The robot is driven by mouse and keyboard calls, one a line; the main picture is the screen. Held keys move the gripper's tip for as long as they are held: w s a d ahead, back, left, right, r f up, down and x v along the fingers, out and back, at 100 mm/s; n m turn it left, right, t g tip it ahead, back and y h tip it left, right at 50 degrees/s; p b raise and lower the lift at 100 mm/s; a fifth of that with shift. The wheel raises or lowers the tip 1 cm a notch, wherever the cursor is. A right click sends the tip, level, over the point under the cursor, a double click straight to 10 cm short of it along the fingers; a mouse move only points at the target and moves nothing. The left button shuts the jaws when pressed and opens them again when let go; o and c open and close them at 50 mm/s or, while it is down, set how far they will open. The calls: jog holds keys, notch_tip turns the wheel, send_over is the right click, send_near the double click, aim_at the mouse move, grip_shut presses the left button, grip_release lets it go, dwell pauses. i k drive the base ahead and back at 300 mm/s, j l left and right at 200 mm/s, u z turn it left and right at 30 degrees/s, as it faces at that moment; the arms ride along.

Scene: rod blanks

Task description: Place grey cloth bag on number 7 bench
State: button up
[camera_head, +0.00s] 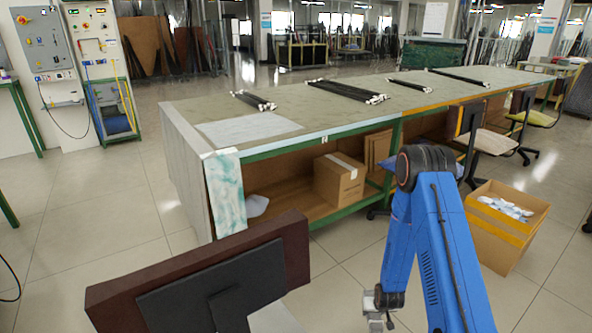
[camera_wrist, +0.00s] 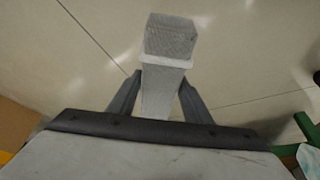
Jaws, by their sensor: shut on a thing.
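A long workbench (camera_head: 300,115) with a grey-green top and green frame stands ahead of me. I cannot read a number 7 on it. My gripper (camera_wrist: 162,80) is shut on a grey block-shaped thing (camera_wrist: 168,42) with a textured end and a pale band, held over the floor. It may be the grey cloth bag, but its shape looks boxy. In the head view my gripper is low at the bottom edge, in front of the bench, and the held thing cannot be made out clearly there.
Black rods lie in bundles (camera_head: 345,91) on the bench top; a pale sheet (camera_head: 248,129) covers its near left part. A cardboard box (camera_head: 339,180) sits on the shelf below. An open carton (camera_head: 500,240) and chairs (camera_head: 487,142) stand at right.

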aim_at(212, 113)
jog(key=k+j, duration=0.45)
jog(key=j, duration=0.15)
jog(key=k+j, duration=0.45)
jog(key=j, duration=0.2)
jog(key=k+j+z, duration=0.1)
jog(key=k+j, duration=0.35)
jog(key=j, duration=0.2)
jog(key=k+j, duration=0.45)
jog(key=j, duration=0.45)
jog(key=i+j+u, duration=0.1)
jog(key=j, duration=0.35)
jog(key=i+j, duration=2.2)
jog(key=i+l+z, duration=0.05)
